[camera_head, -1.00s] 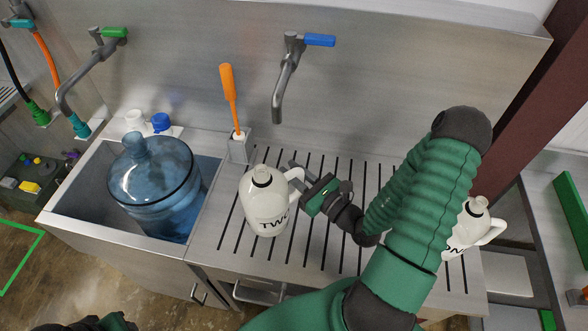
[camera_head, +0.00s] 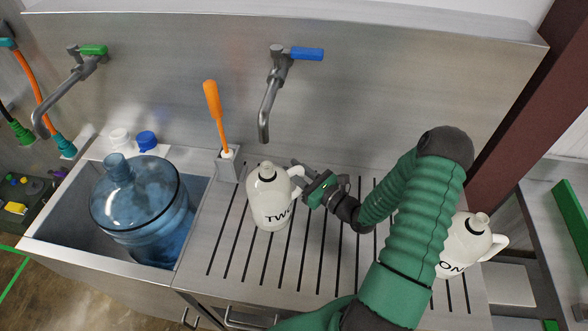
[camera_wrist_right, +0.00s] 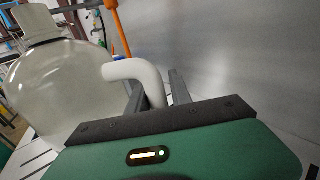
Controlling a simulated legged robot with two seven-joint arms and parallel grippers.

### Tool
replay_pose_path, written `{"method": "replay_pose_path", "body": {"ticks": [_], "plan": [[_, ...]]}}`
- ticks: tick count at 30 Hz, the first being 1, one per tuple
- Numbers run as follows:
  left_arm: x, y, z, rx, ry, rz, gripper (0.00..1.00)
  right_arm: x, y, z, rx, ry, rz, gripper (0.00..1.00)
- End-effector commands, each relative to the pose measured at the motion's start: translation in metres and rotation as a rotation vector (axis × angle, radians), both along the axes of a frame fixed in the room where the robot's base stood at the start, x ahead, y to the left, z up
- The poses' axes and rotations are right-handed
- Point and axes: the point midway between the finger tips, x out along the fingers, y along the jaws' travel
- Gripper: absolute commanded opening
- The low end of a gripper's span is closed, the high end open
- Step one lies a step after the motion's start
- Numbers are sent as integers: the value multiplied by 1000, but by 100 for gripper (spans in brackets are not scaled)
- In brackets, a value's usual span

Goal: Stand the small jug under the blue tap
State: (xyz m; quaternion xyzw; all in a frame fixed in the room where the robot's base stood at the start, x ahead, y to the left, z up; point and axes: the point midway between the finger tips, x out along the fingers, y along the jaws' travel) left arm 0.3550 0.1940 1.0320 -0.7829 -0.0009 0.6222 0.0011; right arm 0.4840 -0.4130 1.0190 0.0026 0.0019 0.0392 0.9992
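A small white jug marked "TWO" (camera_head: 270,204) is upright over the slatted drainboard, its open mouth just in front of and below the spout of the blue tap (camera_head: 270,95). I cannot tell whether its base touches the slats. My right gripper (camera_head: 304,182) is at the jug's handle, on its right side. In the right wrist view the two fingers (camera_wrist_right: 157,97) stand either side of the white handle (camera_wrist_right: 140,73), shut on it. A second white jug (camera_head: 467,243), its lettering partly hidden by my right arm, stands at the right. My left gripper is out of view.
A big blue bottle (camera_head: 140,205) stands in the sink (camera_head: 60,205) at left, under a green-handled tap (camera_head: 75,75). An orange-handled tool (camera_head: 215,110) stands in a holder (camera_head: 228,168) left of the jug. White and blue caps (camera_head: 147,140) lie behind the bottle. Front slats are clear.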

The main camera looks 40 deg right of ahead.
Motion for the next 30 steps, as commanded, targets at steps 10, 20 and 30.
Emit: {"method": "replay_pose_path", "body": {"ticks": [10,20,30], "plan": [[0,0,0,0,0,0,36,0,3,2,-4,1,0,41],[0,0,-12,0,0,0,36,-50,-5,-3,0,2,-7,41],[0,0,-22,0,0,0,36,-116,-8,0,-2,1,-2,41]]}}
